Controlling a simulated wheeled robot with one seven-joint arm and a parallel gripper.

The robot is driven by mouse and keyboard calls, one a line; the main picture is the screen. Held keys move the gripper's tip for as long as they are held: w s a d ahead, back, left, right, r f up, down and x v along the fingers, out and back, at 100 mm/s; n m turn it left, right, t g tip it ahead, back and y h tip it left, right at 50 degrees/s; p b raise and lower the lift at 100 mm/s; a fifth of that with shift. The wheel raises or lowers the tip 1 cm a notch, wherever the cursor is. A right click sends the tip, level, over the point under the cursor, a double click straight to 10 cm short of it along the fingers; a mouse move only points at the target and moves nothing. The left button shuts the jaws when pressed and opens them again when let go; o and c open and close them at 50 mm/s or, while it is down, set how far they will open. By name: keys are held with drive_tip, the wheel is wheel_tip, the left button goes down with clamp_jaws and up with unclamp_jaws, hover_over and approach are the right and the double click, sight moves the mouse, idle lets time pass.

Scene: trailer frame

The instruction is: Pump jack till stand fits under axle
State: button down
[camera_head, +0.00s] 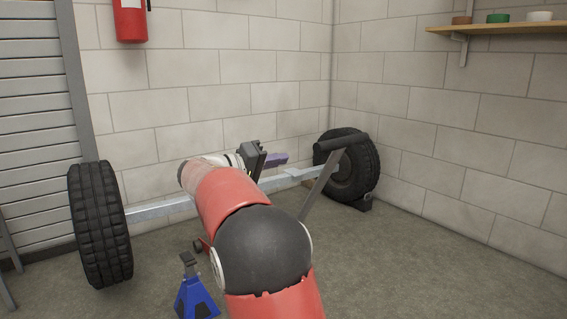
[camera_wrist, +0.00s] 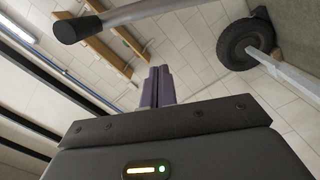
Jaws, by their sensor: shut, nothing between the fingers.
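My gripper (camera_head: 284,159) is shut and empty, its purple fingers close together, also in the wrist view (camera_wrist: 157,72). The jack handle (camera_head: 320,184) is a grey bar rising tilted, with a black grip (camera_head: 343,141) at its top, right of my gripper. In the wrist view the grip (camera_wrist: 78,28) is apart from my fingers. A red piece, apparently the jack (camera_head: 202,245), shows beside my arm; the rest is hidden. The grey axle (camera_head: 160,213) runs between two wheels. The blue stand (camera_head: 195,296) is on the floor at the bottom, left of my arm, partly cut off.
The left tire (camera_head: 100,224) and right tire (camera_head: 352,172) stand by the block walls. A dark chock (camera_head: 365,203) sits at the right tire. A shelf (camera_head: 500,28) and fire extinguisher (camera_head: 130,20) are on the walls. The floor at right is clear.

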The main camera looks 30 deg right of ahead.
drive_tip(key=s+d+f, duration=0.2)
drive_tip(key=s+d, duration=0.1)
drive_tip(key=d, duration=0.5)
drive_tip(key=shift+d+b, duration=0.3)
drive_tip(key=shift+d, duration=0.05)
drive_tip(key=shift+s, duration=0.1)
